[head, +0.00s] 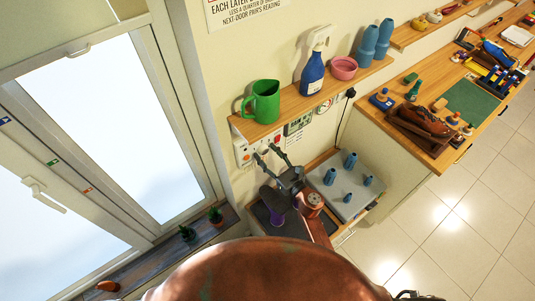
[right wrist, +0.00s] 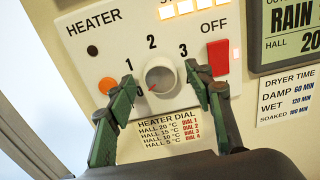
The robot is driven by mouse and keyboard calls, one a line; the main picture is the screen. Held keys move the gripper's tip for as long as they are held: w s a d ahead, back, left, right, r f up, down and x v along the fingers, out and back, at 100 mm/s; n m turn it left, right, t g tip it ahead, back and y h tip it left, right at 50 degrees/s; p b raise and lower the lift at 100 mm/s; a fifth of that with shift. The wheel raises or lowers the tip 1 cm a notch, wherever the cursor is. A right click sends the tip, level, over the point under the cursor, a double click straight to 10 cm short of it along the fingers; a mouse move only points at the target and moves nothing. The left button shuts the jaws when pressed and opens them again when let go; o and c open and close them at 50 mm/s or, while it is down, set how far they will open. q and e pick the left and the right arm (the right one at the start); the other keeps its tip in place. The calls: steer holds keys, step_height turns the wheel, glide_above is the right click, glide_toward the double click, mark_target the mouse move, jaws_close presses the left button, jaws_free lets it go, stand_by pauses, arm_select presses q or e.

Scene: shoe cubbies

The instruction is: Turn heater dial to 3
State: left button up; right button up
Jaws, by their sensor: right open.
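The heater panel (right wrist: 100,65) fills much of the right wrist view, and part of it shows under the shelf in the head view (head: 242,147). Its round pale dial (right wrist: 161,77) has a red mark at its lower left, away from the 3 at upper right. The numbers 2 and 3 are readable; the left side of the scale is partly hidden by a finger. My right gripper (right wrist: 160,76) is open, with its green-padded fingers on either side of the dial; I cannot tell if they touch it. It also shows in the head view (head: 268,154). My left gripper is not visible.
A red OFF switch (right wrist: 218,57) sits just right of the dial. Above the panel, a wooden shelf (head: 300,102) holds a green jug (head: 264,102), a blue bottle (head: 313,74) and a pink bowl (head: 343,68). A grey tray (head: 345,207) with blue pieces lies below, to the right.

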steer(key=c, duration=1.2)
steer(key=shift+o, duration=0.2)
